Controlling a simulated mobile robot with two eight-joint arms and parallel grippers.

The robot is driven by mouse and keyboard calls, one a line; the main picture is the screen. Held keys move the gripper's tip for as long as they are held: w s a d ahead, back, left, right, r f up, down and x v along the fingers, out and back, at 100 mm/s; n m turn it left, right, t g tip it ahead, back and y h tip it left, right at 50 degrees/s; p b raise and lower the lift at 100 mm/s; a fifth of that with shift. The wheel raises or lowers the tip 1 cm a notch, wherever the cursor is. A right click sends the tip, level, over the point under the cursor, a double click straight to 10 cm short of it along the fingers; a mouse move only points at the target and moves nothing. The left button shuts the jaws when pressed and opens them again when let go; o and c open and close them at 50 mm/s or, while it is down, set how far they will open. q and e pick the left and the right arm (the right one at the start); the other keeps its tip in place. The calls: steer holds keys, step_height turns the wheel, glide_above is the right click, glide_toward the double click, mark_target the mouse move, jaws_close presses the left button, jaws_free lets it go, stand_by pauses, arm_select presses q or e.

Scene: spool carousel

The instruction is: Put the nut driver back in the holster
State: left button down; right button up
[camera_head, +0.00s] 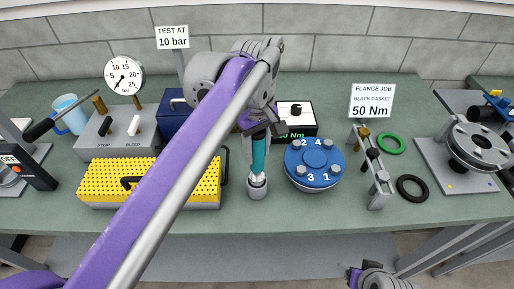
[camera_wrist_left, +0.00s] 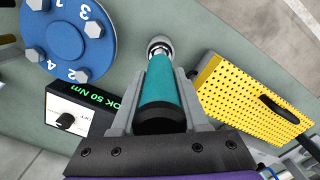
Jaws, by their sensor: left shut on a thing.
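The nut driver has a teal handle (camera_head: 259,156) and stands roughly upright in the head view. My left gripper (camera_head: 257,143) is shut on this handle from above. In the left wrist view the teal handle (camera_wrist_left: 162,84) lies between the fingers of my left gripper (camera_wrist_left: 160,98).
A blue numbered flange (camera_head: 314,170) with bolts stands close right of the tool. A yellow perforated case (camera_head: 100,182) is close on the left. A 50 Nm display box (camera_head: 300,112) is behind. A grey rack (camera_head: 377,180) and black ring (camera_head: 412,188) lie further right.

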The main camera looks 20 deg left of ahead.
mark_target(257, 159)
arm_select(q)
steer(key=shift+f+b, duration=0.8)
steer(key=shift+f, duration=0.75)
steer(key=shift+c, duration=1.7)
jaws_free()
step_height(257, 159, up, 11)
steer(key=shift+a+f+p, duration=0.1)
steer(key=shift+p, duration=0.65)
